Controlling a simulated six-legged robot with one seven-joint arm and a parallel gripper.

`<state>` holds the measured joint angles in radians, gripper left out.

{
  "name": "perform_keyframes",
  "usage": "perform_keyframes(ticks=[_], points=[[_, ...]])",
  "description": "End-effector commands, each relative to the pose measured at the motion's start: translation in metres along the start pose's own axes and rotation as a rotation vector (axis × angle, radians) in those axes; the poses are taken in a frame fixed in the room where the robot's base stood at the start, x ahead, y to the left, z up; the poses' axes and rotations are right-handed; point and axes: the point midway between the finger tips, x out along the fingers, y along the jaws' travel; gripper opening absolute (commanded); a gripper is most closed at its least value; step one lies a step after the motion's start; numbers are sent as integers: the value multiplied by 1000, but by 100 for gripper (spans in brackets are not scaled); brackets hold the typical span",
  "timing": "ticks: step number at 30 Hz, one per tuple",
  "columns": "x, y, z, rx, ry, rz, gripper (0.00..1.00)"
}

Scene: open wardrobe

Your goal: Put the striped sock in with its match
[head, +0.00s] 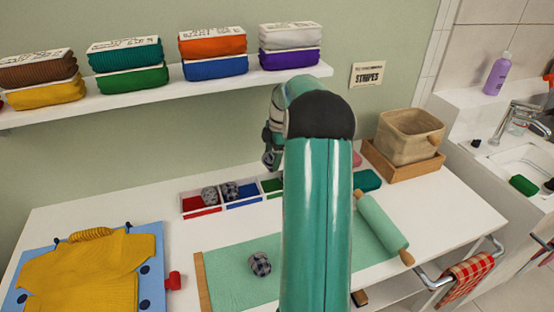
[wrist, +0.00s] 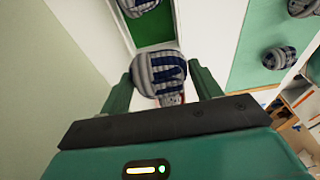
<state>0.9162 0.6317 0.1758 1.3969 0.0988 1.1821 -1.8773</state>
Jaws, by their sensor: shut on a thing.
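My gripper (wrist: 165,85) is shut on a balled grey sock with dark blue stripes (wrist: 159,72), held between its two fingers. The head view hides the fingertips and this sock behind my arm. A divided white tray (head: 182,213) has red, blue and green compartments in view. One patterned grey sock ball (head: 209,195) is in the red compartment (head: 200,209), and another (head: 230,190) is in the blue compartment (head: 242,203). The green compartment (wrist: 155,30) lies just past the held sock in the wrist view. Another striped sock ball (wrist: 138,6) is at the top edge there.
A green mat (head: 232,282) bears a grey sock ball (head: 260,263); the wrist view shows two on it. A rolling pin (head: 383,226), yellow sweater (head: 85,270) and basket (head: 408,135) stand around. A shelf (head: 170,85) with folded clothes and a "STRIPES" sign (head: 367,75) are behind.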

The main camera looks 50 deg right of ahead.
Motion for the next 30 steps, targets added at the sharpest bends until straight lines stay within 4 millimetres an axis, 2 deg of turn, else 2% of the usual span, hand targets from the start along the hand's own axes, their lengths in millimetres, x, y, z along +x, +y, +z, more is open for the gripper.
perform_keyframes(ticks=[6,11,30], points=[[-8,6,-1,-3,-6,12,51],[-4,7,-3,-7,-6,13,51],[64,7,11,-3,-3,5,51]])
